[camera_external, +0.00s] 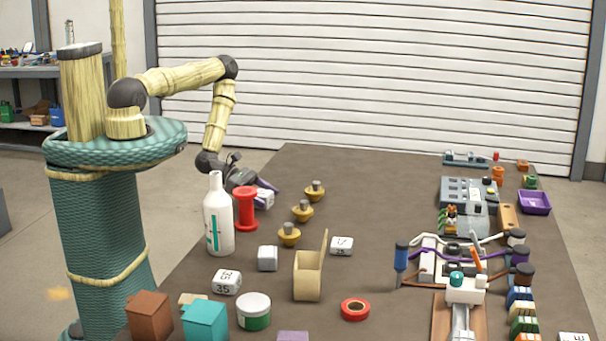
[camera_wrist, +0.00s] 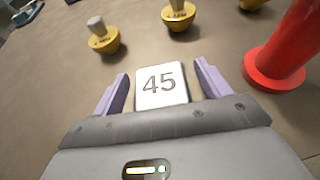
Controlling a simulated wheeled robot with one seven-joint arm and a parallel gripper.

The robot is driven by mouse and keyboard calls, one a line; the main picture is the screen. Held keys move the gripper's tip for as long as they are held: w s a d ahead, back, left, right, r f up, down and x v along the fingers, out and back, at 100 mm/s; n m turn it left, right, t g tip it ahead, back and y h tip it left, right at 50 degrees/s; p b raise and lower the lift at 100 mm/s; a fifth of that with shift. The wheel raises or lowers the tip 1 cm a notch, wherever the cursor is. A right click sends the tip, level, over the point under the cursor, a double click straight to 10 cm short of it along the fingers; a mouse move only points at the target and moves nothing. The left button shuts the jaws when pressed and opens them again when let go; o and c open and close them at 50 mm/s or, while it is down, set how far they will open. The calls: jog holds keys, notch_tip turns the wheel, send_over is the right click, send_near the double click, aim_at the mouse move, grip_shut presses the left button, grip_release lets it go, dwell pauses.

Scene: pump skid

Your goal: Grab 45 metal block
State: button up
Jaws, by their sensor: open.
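The metal block marked 45 (camera_wrist: 160,86) is whitish with dark digits and lies on the table. In the wrist view it sits between the two purple fingers of my gripper (camera_wrist: 159,74), with a gap on each side. My gripper is open. In the external view my gripper (camera_external: 262,186) is low over the table's left far part, and the whitish block (camera_external: 265,198) shows partly behind the red spool.
A red spool (camera_external: 245,208) stands close to my gripper, right of it in the wrist view (camera_wrist: 285,50). A white bottle (camera_external: 218,218) stands nearby. Several brass knobs (camera_external: 303,211) lie beyond. Other numbered blocks (camera_external: 341,245) lie on the table.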

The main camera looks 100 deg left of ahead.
aim_at(267, 193)
jog(key=shift+x, duration=0.8)
jog(key=c, duration=1.3)
jog(key=shift+r, duration=0.2)
notch_tip(267, 193, up, 10)
jog(key=shift+f, duration=0.15)
